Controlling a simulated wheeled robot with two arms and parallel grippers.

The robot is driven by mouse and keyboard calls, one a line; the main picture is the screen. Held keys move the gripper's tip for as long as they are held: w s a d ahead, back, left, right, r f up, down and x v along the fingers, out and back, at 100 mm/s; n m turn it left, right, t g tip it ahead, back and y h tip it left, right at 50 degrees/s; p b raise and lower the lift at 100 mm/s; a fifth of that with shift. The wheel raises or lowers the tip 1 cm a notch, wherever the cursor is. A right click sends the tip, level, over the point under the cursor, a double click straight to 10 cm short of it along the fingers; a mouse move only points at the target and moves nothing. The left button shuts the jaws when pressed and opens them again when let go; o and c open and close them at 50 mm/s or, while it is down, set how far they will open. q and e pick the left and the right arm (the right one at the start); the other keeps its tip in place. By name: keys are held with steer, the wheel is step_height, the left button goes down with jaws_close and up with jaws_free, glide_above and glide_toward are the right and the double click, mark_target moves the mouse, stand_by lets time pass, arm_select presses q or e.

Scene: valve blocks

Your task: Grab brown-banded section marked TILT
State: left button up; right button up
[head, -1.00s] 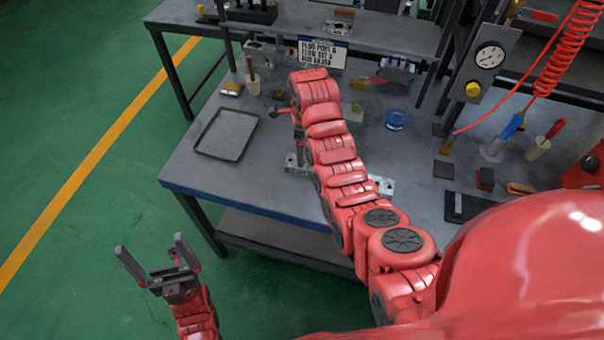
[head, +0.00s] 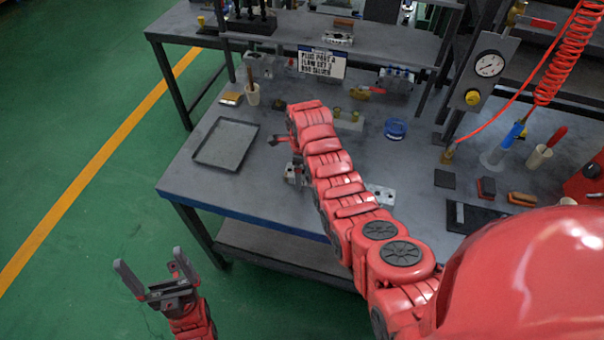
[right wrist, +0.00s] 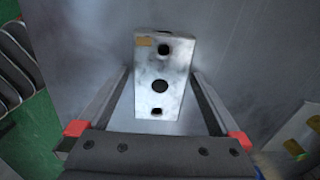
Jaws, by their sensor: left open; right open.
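In the right wrist view, a silvery metal valve block (right wrist: 159,88) with a brown patch at its upper left corner and several dark holes lies on the bench. No TILT lettering is legible on it. My right gripper (right wrist: 161,75) is open, with one finger on each side of the block and a gap visible at both. In the head view this block (head: 293,174) is partly hidden by my right arm and gripper. My left gripper (head: 148,262) is open and empty, out over the green floor in front of the bench.
Another metal block (head: 381,194) lies to the right of my right forearm, partly hidden. A grey tray (head: 226,144) is at the bench's left. A sign (head: 322,63), blue ring (head: 396,128) and gauge panel (head: 487,80) are further back. The bench between tray and block is bare.

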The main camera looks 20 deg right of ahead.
jaws_close()
stand_by(0.3)
steer(key=shift+r, duration=0.1)
